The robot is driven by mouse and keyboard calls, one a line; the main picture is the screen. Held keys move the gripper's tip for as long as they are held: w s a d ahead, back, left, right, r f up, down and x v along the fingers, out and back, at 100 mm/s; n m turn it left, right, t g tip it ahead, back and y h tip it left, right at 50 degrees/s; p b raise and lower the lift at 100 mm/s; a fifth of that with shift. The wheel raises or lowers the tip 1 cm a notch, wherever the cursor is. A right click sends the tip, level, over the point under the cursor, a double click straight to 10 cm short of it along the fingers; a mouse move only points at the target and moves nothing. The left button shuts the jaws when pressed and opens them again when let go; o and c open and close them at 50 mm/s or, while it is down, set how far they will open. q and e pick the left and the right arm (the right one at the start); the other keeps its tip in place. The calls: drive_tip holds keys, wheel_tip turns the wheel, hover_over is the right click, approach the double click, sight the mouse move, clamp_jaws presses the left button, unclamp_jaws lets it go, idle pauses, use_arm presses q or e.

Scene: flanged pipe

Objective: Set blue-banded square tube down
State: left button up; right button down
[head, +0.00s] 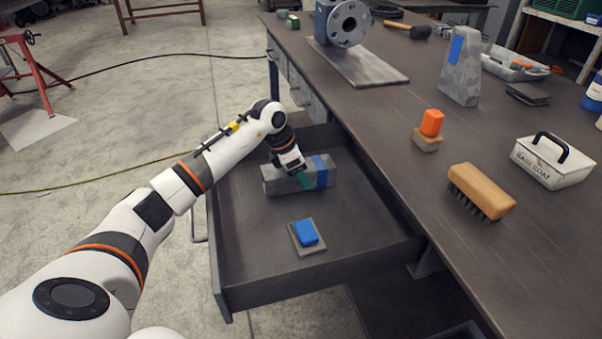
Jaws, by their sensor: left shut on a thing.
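The blue-banded square tube (283,182) is a grey block-like tube with a blue band near its right end. It lies across the back part of the open drawer (350,240) in the head view. My left gripper (304,180) is shut on the tube near its middle, reaching down from above. The arm covers a little of the tube's top. I cannot tell whether the tube's underside touches the drawer floor. My right gripper is not in view.
In the drawer's front part lies a grey plate with a blue block (306,233). On the bench are a brush (481,191), an orange-topped block (431,123), a BASE COAT tin (552,163), a grey wedge-shaped piece (461,70) and a flanged pipe (348,24). The drawer's right side is clear.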

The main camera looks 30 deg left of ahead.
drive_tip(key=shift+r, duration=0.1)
use_arm(q)
drive_tip(key=o, duration=1.4)
drive_tip(key=shift+c, duration=0.2)
drive_tip(key=shift+r, duration=0.2)
drive_tip(key=p+v, duration=0.1)
drive_tip(key=v, duration=1)
drive_tip(key=shift+s+a+r, duration=0.1)
drive_tip(key=shift+s+r, duration=0.05)
drive_tip(key=shift+r, duration=0.2)
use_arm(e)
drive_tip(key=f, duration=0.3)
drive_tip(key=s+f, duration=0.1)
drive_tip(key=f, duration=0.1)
use_arm(q)
drive_tip(key=shift+p, duration=0.3)
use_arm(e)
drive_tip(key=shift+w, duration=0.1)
